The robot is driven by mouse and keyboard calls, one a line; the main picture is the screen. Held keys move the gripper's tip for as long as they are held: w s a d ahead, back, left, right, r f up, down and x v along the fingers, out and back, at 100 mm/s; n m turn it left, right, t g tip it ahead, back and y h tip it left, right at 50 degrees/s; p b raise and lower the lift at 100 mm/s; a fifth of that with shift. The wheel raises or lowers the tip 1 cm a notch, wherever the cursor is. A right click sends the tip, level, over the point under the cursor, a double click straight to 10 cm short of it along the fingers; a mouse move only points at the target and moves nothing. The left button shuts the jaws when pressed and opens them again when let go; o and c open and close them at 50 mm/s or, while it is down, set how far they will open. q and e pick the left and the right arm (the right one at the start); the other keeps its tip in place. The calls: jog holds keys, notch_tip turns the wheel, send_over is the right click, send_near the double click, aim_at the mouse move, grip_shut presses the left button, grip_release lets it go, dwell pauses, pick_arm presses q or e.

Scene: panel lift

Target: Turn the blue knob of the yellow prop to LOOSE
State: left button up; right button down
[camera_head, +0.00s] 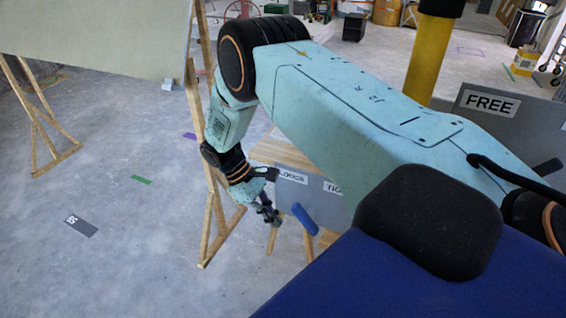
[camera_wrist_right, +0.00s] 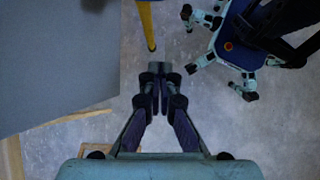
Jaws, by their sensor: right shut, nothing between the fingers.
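My right gripper (camera_head: 268,214) hangs below my bent right arm, just left of a short blue bar (camera_head: 305,219), which looks like the knob. They appear apart. The knob is tilted, in front of a grey board (camera_head: 312,188) with a LOOSE label (camera_head: 291,177) at its left and a partly hidden TIGHT label (camera_head: 334,187). A yellow post (camera_head: 432,58) stands at upper right, its lower part hidden by my arm. In the right wrist view my gripper (camera_wrist_right: 160,70) is shut and empty, with a yellow pole (camera_wrist_right: 147,25) beyond it. My left gripper is out of view.
A pale panel (camera_head: 95,35) rests on wooden stands (camera_head: 40,120) at upper left. A grey board with a FREE label (camera_head: 490,102) stands at right. A grey surface (camera_wrist_right: 60,60) fills the wrist view's left. Concrete floor at left is mostly clear.

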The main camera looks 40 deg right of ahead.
jog(key=w+r, duration=0.1)
jog(key=w+a+r, duration=0.1)
jog(key=w+r, duration=0.1)
jog(key=shift+w+a+r+b, duration=0.1)
jog(key=shift+w+a+b, duration=0.2)
jog(key=shift+w+b, duration=0.1)
jog(key=shift+w, duration=0.15)
